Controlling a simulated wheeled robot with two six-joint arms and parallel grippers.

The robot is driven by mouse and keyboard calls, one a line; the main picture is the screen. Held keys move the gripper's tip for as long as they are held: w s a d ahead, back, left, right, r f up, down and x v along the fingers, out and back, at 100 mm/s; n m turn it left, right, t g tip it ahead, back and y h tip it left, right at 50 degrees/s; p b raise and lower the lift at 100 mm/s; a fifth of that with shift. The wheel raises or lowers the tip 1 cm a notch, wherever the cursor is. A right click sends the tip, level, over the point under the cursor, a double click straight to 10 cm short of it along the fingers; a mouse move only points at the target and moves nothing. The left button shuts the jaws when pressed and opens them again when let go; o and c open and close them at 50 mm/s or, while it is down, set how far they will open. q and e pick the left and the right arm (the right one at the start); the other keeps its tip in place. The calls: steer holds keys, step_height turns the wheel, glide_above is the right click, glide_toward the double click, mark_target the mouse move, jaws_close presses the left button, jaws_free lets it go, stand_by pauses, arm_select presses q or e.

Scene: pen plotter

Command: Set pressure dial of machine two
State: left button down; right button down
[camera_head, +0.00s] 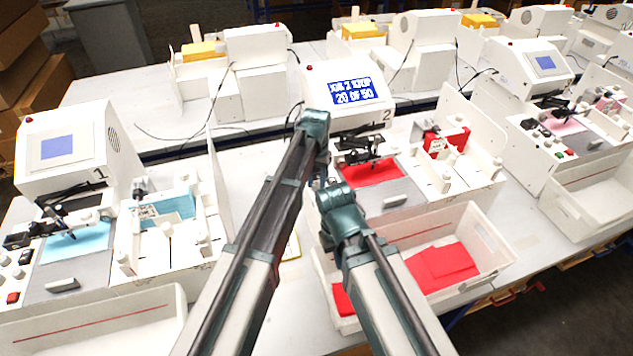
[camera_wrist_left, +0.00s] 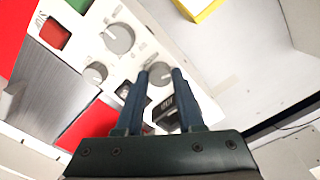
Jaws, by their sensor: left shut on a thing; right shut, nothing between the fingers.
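Machine two (camera_head: 345,92) stands in the middle of the head view, marked 2, with a blue screen that reads 20 OF 50. Its control panel is mostly hidden behind my arms there. In the left wrist view my left gripper (camera_wrist_left: 160,82) is over the white panel, its two blue fingers shut on a small grey dial (camera_wrist_left: 160,71). In the head view the left arm ends at the panel and its fingertips are hidden. My right gripper (camera_head: 341,212) is lower, in front of the machine, shut and empty; its fingertips are hard to see.
Two other grey knobs, a large one (camera_wrist_left: 118,38) and a smaller one (camera_wrist_left: 96,73), sit close to the fingers. A red button (camera_wrist_left: 55,33) and a small dark display (camera_wrist_left: 165,108) are also there. A white bin (camera_head: 487,238) with red sheets stands in front. Machine one (camera_head: 62,150) is at left.

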mark_target(317, 185)
arm_select(q)
steer(key=c, duration=0.8)
jaws_free()
steer(key=shift+r, duration=0.1)
step_height(317, 185, up, 14)
steer(key=p, duration=1.4)
steer(key=shift+f, duration=0.3)
steer(key=s+a+f+b, duration=0.2)
steer(key=s+f+b, duration=0.3)
steer(key=s, duration=0.4)
steer(key=s+a+f+b, duration=0.2)
steer(key=s+f+b, duration=0.3)
steer(key=s, duration=0.4)
steer(key=s+a+f+y+b, duration=0.1)
steer(key=s+a+f+b, duration=0.1)
steer(key=s+f+b, duration=0.3)
steer(key=s, duration=0.4)
steer(key=shift+b, duration=0.35)
